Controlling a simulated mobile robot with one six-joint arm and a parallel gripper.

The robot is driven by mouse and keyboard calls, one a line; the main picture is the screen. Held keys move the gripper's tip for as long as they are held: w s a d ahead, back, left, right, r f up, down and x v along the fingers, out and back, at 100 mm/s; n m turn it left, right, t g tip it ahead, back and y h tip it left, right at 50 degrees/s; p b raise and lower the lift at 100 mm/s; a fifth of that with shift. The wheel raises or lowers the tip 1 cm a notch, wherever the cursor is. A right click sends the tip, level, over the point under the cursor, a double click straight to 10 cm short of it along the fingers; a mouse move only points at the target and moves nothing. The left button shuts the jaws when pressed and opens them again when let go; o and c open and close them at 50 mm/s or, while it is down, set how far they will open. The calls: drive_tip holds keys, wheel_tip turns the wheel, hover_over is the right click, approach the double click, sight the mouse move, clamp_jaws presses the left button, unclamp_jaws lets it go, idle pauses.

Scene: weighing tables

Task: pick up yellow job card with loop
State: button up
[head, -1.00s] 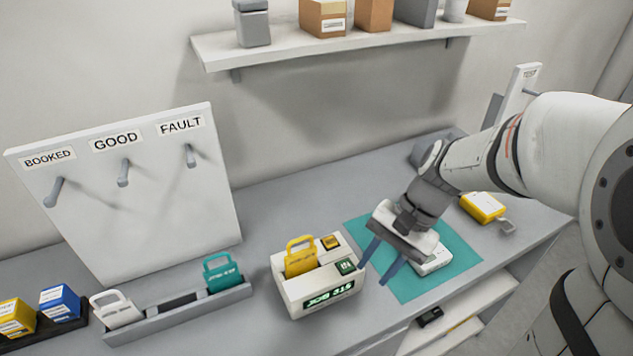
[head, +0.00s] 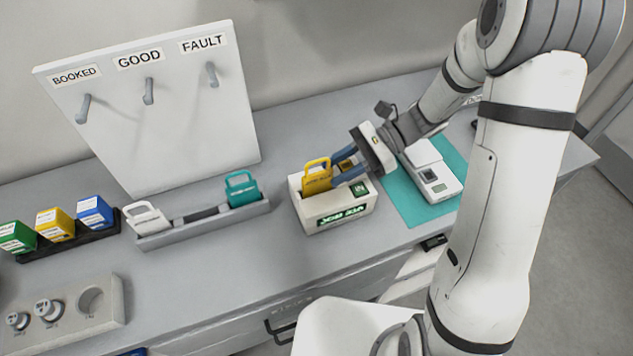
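The yellow job card (head: 317,182) with its loop handle stands upright in the slot of a cream box (head: 318,222) with a green display on its front. My gripper (head: 334,171) comes in from the right, low over the box. Its two blue-grey fingers are apart with a gap between them. The fingertips are just right of the card's edge; whether they touch it I cannot tell.
A grey rack (head: 205,225) to the left holds a white card (head: 147,219) and a teal card (head: 242,190). A white device (head: 436,177) lies on a teal mat (head: 404,203) at right. A peg board (head: 165,130) stands behind.

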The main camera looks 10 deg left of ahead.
sight(329, 171)
drive_tip(key=p+x, duration=0.1)
drive_tip(key=x, duration=0.3)
drive_tip(key=shift+w+a+f+p, duration=0.25)
drive_tip(key=shift+a+p, duration=0.1)
drive_tip(key=shift+a, duration=0.1)
drive_tip(key=shift+s+a+f, duration=0.25)
drive_tip(key=shift+s+a, duration=0.05)
drive_tip(key=shift+a, duration=0.05)
clamp_jaws()
